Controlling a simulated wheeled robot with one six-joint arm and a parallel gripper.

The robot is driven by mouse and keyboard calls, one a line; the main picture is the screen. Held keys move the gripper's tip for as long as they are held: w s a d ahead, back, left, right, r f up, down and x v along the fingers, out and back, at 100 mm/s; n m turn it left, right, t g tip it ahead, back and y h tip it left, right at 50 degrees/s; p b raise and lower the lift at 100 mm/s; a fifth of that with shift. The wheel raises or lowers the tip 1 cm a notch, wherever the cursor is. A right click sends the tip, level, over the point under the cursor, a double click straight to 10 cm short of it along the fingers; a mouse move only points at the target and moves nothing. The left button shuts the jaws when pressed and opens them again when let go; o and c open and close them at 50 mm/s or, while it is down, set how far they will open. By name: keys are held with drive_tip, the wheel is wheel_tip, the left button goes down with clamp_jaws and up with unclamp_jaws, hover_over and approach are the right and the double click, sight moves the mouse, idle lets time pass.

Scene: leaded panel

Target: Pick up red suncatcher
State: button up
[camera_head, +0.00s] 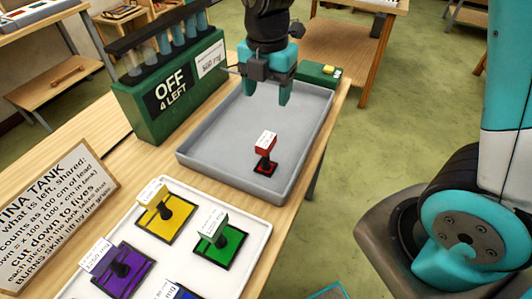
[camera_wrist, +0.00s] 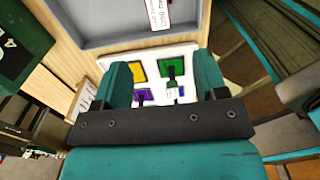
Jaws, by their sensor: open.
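The red suncatcher (camera_head: 264,168) lies in the grey tray (camera_head: 190,163), towards its front right. It is a small dark-edged red square with a dark knob and a red-and-white tag standing up from it. My gripper (camera_head: 270,95) hangs above the back part of the same tray, open and empty, with its teal fingers pointing down. It is apart from the suncatcher, farther back. In the wrist view my gripper's fingers (camera_wrist: 163,85) are spread. A red-and-white tag (camera_wrist: 156,14) shows at the top edge there, and the suncatcher's body is not clear.
A white tray (camera_head: 262,236) in front holds yellow (camera_head: 165,221), green (camera_head: 220,243), purple (camera_head: 122,268) and blue suncatchers with knobs. A green box (camera_head: 170,90) with tubes stands left of the grey tray. A printed sign (camera_head: 55,210) stands at left. The grey tray is otherwise bare.

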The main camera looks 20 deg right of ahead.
drive_tip(key=p, duration=0.2)
approach(266, 140)
wheel_tip(266, 140, down, 5)
drive_tip(key=shift+d+f, duration=0.1)
drive_tip(key=shift+f, duration=0.05)
drive_tip(key=shift+f+p, duration=0.85)
drive_tip(key=shift+f, duration=1.85)
clamp_jaws()
